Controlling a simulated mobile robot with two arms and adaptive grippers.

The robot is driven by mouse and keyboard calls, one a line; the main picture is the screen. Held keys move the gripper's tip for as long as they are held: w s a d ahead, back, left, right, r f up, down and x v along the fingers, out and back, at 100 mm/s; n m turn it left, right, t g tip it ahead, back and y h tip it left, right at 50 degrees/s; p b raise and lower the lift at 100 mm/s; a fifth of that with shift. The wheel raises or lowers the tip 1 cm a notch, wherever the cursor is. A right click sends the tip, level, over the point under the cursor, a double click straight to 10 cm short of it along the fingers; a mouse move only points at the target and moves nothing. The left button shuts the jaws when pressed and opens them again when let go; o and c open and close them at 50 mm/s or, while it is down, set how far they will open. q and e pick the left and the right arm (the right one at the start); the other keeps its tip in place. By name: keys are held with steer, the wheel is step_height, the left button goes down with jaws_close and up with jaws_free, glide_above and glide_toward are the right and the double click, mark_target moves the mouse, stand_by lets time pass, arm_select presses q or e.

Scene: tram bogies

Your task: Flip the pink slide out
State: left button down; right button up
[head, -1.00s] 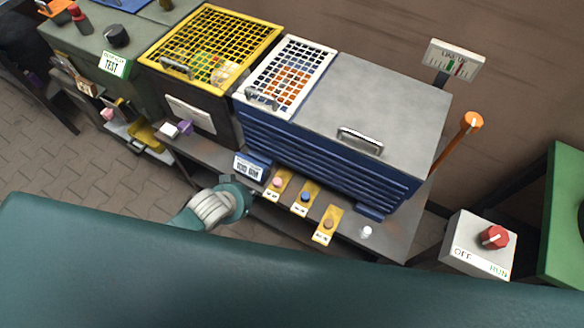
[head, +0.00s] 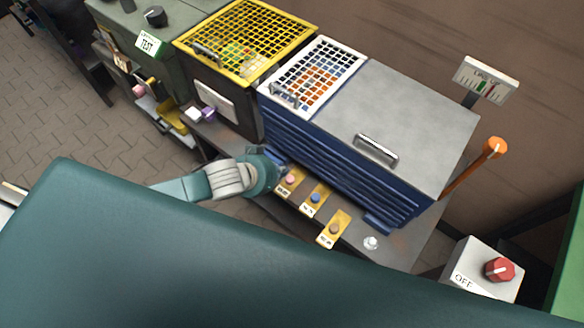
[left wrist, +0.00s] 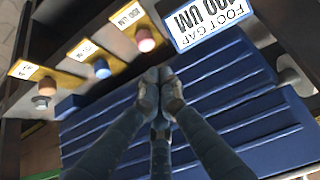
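The pink slide is a yellow plate with a pink knob (head: 291,179) and a white label, at the left end of the row on the grey shelf. In the left wrist view its pink knob (left wrist: 145,41) is just beyond my fingertips. My left gripper (head: 279,157) is beside the blue housing, close to the slide's left end. In the left wrist view the left gripper (left wrist: 160,77) has its fingertips together and holds nothing; a gap shows between them and the knob. My right gripper is not in view.
Slides with a blue knob (head: 315,198) and a brown knob (head: 334,229) sit to the right. A ribbed blue housing (head: 330,165) rises behind. A blue-framed label (left wrist: 210,22) is beside the pink knob in the left wrist view. An orange-topped lever (head: 494,148) stands at right.

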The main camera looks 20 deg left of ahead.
mark_target(288, 178)
arm_select(q)
steer(key=x, duration=0.8)
steer(key=shift+w+f, duration=0.1)
steer(key=shift+f, duration=0.05)
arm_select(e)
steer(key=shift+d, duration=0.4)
